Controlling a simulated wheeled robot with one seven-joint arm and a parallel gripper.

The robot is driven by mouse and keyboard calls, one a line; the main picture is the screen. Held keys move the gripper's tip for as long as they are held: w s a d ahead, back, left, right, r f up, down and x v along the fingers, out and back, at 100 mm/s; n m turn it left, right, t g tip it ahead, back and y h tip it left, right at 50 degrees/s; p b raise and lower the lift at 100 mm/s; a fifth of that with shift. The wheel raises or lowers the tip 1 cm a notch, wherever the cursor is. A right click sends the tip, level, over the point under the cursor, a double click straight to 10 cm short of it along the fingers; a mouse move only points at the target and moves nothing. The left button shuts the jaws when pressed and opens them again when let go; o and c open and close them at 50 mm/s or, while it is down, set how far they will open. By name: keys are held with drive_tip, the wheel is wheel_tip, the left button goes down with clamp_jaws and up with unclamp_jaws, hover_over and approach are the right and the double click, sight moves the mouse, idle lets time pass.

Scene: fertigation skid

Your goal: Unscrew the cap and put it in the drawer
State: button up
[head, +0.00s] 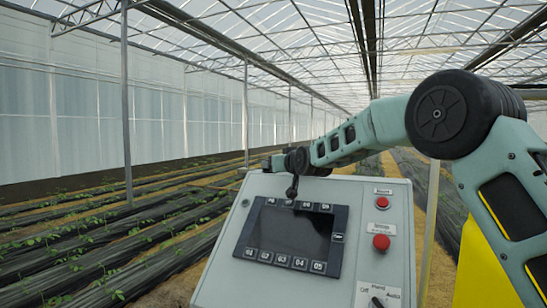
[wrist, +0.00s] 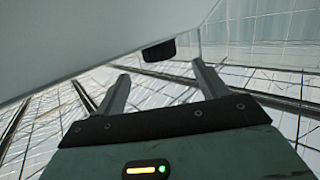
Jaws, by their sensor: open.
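In the wrist view, my gripper (wrist: 160,69) is open, its two grey fingers apart with nothing between them. A short black cylinder (wrist: 158,50) sticks out from a pale grey surface just beyond the fingertips, roughly in line with the gap. It may be the cap, but I cannot tell for sure. The fingers do not appear to touch it. In the head view, my arm reaches in from the right to the top edge of a grey control box (head: 225,285); the fingers cannot be made out there. No drawer can be made out in either view.
A yellow object (head: 480,270) stands at right. Greenhouse crop rows (head: 90,250) lie behind, left.

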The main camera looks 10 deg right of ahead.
drive_tip(key=shift+p+x, duration=1.15)
drive_tip(key=shift+x, duration=1.4)
drive_tip(key=c, duration=1.1)
drive_tip(key=shift+o, duration=0.2)
drive_tip(key=shift+f+y+b, duration=0.25)
drive_tip(key=shift+y+b, duration=0.15)
drive_tip(key=shift+b, duration=0.35)
drive_tip(key=shift+d+n, duration=0.1)
drive_tip(key=shift+n, duration=0.2)
drive_tip(key=shift+y+b, duration=0.3)
drive_tip(key=shift+b, duration=0.2)
drive_tip(key=shift+d+r+n+g+y+p, duration=0.15)
drive_tip(key=shift+n+g+y+p, duration=0.25)
drive_tip(key=shift+n+y+p, duration=0.35)
drive_tip(key=shift+o, duration=0.3)
drive_tip(key=shift+n+y+p, duration=0.35)
drive_tip(key=shift+y+p, duration=0.1)
drive_tip(key=shift+p, duration=0.4)
